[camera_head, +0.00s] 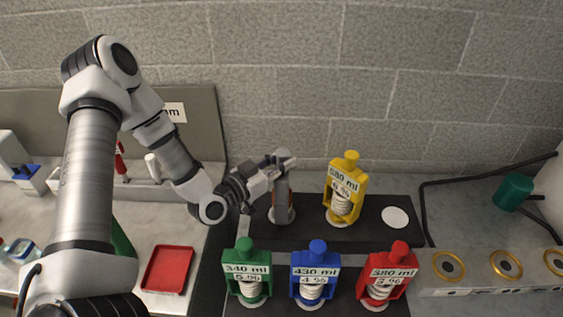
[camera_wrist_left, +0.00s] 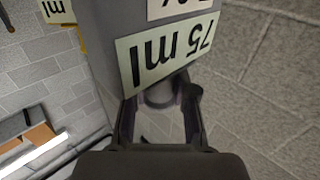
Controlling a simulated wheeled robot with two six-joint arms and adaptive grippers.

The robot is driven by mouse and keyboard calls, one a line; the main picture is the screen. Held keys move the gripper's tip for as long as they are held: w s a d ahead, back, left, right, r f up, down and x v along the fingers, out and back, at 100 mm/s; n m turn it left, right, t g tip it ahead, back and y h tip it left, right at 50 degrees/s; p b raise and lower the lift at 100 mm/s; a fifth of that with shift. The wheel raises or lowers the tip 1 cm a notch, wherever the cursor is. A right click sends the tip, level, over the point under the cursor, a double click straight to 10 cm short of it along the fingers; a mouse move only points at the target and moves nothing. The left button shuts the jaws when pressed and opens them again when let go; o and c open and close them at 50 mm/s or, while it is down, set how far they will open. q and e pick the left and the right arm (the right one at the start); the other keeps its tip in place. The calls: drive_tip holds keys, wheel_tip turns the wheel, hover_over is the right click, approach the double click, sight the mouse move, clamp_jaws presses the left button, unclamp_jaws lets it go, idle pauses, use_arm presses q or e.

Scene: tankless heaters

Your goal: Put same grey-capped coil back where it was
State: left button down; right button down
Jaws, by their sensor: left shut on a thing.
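The grey-capped coil (camera_head: 282,203) is upright at the left of the back black rack, over a white round spot; I cannot tell if it touches. In the left wrist view its grey body (camera_wrist_left: 112,22) bears a label ending in "75 ml". My left gripper (camera_head: 284,163) is shut on its top, coming in from the left. In the left wrist view the fingers (camera_wrist_left: 158,112) lie on both sides of the grey cap. My right gripper is not in view.
A yellow coil (camera_head: 346,190) stands just right of the grey one. A bare white spot (camera_head: 395,217) lies farther right. Green (camera_head: 246,272), blue (camera_head: 315,272) and red (camera_head: 387,275) coils stand in front. A red tray (camera_head: 167,269) is at left.

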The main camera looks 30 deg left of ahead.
use_arm(q)
drive_tip(key=shift+r, duration=0.1)
drive_tip(key=c, duration=0.9)
unclamp_jaws()
drive_tip(key=shift+s, duration=0.1)
drive_tip(key=p+v, duration=0.1)
drive_tip(key=v, duration=0.4)
drive_tip(key=shift+s+a+r, duration=0.15)
drive_tip(key=shift+s+r, duration=0.05)
drive_tip(key=shift+s, duration=0.1)
drive_tip(key=p+v, duration=0.2)
drive_tip(key=v, duration=0.1)
drive_tip(key=p+v, duration=0.2)
drive_tip(key=v, duration=0.1)
drive_tip(key=shift+s+f+p, duration=0.2)
drive_tip(key=shift+f+p, duration=0.05)
drive_tip(key=shift+p, duration=0.1)
